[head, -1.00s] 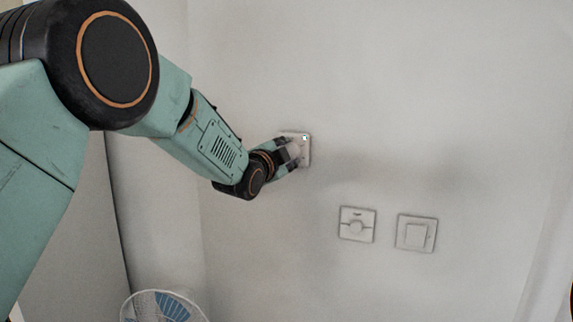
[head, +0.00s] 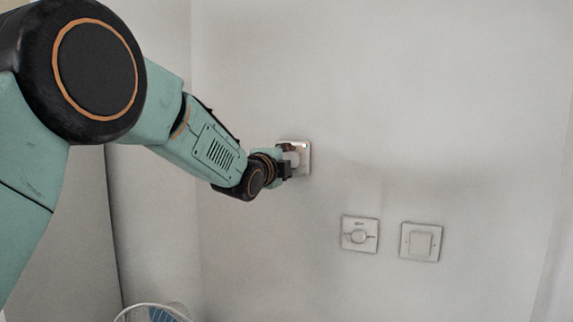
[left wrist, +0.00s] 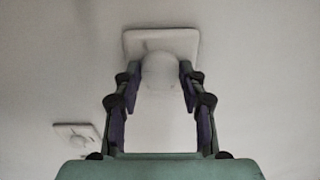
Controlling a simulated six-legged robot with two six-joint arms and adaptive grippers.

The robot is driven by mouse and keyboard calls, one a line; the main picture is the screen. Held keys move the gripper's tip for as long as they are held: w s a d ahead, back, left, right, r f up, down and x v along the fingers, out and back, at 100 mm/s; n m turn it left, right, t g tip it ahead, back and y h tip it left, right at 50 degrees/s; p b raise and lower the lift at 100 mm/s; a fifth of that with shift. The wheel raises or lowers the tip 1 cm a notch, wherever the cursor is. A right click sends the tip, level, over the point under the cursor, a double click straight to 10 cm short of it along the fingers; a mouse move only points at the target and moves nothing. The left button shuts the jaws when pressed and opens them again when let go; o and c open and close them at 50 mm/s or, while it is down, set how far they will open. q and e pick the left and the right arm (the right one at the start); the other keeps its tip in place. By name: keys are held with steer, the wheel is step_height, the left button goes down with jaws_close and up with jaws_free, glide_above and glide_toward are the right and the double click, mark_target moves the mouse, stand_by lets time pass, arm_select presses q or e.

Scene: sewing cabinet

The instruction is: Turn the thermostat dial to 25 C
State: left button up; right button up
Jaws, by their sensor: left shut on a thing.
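The thermostat is a white square wall plate (head: 304,162) with a pale round dial (head: 293,158) on its front. In the left wrist view, the plate (left wrist: 188,43) is at the top centre and the dial (left wrist: 160,72) sticks out from it. My left gripper (head: 288,164) is at the thermostat. In the left wrist view its two fingers (left wrist: 159,84) stand on either side of the dial, shut on it. The dial's markings cannot be read, and the fingers partly cover it in the head view. My right gripper is not in view.
The knob plate also shows in the left wrist view (left wrist: 77,136). A fan (head: 155,313) stands at bottom left. The wall around is bare.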

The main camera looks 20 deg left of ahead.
arm_select(q)
steer(key=shift+r, duration=0.2)
steer(key=o, duration=1.2)
steer(key=shift+d+f, duration=0.1)
steer(key=shift+f, duration=0.05)
steer(key=shift+c, duration=0.2)
steer(key=s+a, duration=0.1)
steer(key=s, duration=1.1)
steer(key=shift+a, duration=0.2)
steer(key=shift+w, duration=0.1)
